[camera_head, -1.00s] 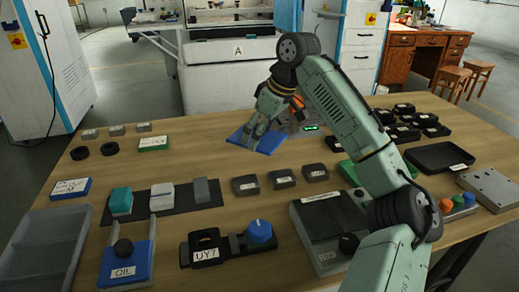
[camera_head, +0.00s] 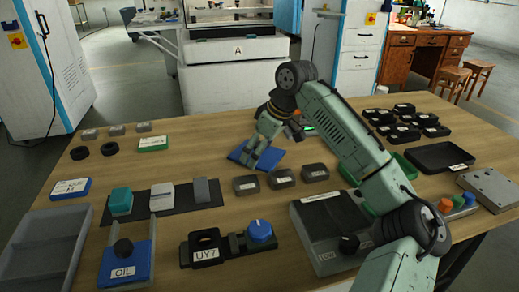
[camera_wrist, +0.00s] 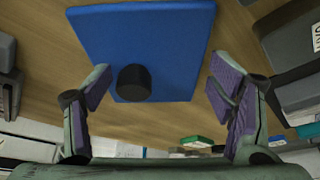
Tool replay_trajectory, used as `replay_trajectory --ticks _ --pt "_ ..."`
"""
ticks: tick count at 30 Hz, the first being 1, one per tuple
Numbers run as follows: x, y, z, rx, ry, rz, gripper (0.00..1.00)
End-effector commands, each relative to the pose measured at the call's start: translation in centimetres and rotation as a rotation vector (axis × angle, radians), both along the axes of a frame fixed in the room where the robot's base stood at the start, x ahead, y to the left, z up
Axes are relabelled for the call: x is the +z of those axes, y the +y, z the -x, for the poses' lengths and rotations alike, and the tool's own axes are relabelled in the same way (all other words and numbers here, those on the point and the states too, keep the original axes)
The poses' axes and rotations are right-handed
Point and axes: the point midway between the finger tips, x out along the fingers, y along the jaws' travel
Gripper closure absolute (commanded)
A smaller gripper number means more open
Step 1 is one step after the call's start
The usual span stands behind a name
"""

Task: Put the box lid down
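The box lid is a flat blue square with a round black knob (camera_wrist: 133,83). The lid (camera_head: 268,157) appears to lie flat on the wooden table, behind the row of small dark grey boxes. My gripper (camera_head: 252,157) is over the lid, pointing down, and hides part of it and the knob. In the wrist view the blue lid (camera_wrist: 150,35) fills the upper middle. My gripper (camera_wrist: 160,78) is open there, with the knob between its purple-padded fingers, nearer the left one. Neither finger visibly touches the knob.
Small dark grey boxes (camera_head: 281,179) stand just in front of the lid. A blue OIL-labelled box with a black knob (camera_head: 125,262) is at front left. A grey device (camera_head: 330,225) and a green tray (camera_head: 403,165) are to the right. Bare table lies left of the lid.

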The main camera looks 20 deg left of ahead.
Motion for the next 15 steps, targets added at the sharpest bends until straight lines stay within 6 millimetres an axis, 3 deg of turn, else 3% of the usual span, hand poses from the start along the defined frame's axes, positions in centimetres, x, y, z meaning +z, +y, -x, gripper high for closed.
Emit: replay_trajectory --ticks 4,15 --pt "0.01 -0.01 -0.01 0.0 0.0 0.0 0.11" --pt "0.26 -0.02 -0.03 -0.001 -0.002 0.001 0.11"
